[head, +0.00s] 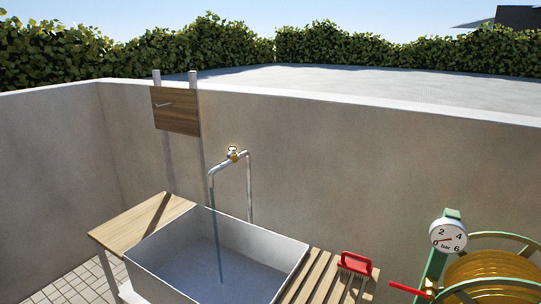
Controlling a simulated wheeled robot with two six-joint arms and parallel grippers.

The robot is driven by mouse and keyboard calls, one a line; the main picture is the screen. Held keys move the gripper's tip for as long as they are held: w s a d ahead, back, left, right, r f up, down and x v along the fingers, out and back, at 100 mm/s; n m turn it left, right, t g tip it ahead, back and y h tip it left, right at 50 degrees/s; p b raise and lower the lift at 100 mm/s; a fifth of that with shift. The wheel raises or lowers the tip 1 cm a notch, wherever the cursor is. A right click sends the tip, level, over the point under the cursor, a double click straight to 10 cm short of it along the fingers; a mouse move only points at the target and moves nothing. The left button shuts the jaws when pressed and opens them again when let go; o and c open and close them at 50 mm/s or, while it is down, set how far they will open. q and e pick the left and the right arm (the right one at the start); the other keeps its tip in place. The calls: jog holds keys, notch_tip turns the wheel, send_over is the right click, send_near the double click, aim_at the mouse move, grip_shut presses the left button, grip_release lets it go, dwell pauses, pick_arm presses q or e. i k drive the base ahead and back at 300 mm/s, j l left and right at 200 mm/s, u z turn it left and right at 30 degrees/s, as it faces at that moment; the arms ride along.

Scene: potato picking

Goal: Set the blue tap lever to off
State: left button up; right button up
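A metal tap pipe (249,185) rises behind the grey sink (180,281) and bends over to a spout on the left. A small brass and pale valve (233,154) sits on top of the bend. A blue lever cannot be made out on it; the part is too small to tell its setting. A thin blue-grey stream of water (216,235) runs from the spout down into the sink. Neither of my grippers is in the head view.
A wooden board (176,110) hangs on posts at the wall. A wooden side top (140,222) is left of the sink. A red brush (356,264) lies on slats to its right. A green hose reel with a gauge (449,236) and red handle (408,288) stands at right.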

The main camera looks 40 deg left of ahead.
aim_at(232, 150)
jog(key=j+z, duration=0.4)
jog(key=k+j+z, duration=0.15)
jog(key=j+z, duration=0.25)
jog(key=j, duration=0.2)
jog(key=k+j+z, duration=0.15)
jog(key=j+z, duration=0.25)
jog(key=j, duration=0.15)
